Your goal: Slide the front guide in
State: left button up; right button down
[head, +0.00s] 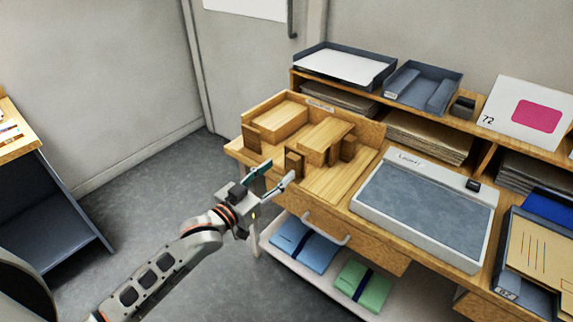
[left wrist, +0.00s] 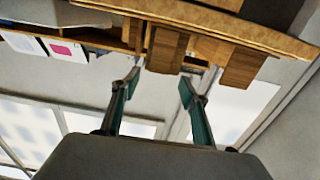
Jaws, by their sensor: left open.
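A wooden jogging tray (head: 340,190) with raised back edges stands on the desk's left end. Light wooden stacks (head: 325,132) lie in it with darker upright blocks around them. The front guide seems to be the small dark block (head: 293,163) on the near side of the right stack. My left gripper (head: 281,169) is open just in front of this block, its fingers pointing at it. In the left wrist view the open fingers (left wrist: 158,84) have nothing between them, and a wooden block (left wrist: 166,50) lies just beyond their tips. Contact cannot be told. My right gripper is out of view.
A light box (head: 425,210) lies right of the tray. Paper trays (head: 345,66) and a pink-patch card (head: 525,112) stand on the back shelf. Blue (head: 303,243) and green (head: 362,287) packets lie on the shelf below. Open floor lies left of the desk.

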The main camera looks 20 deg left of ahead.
aim_at(296, 155)
pick_arm(q)
jog(key=x, duration=0.5)
grip_shut()
jog(key=shift+b+x, duration=0.3)
jog(key=shift+x, duration=2.15)
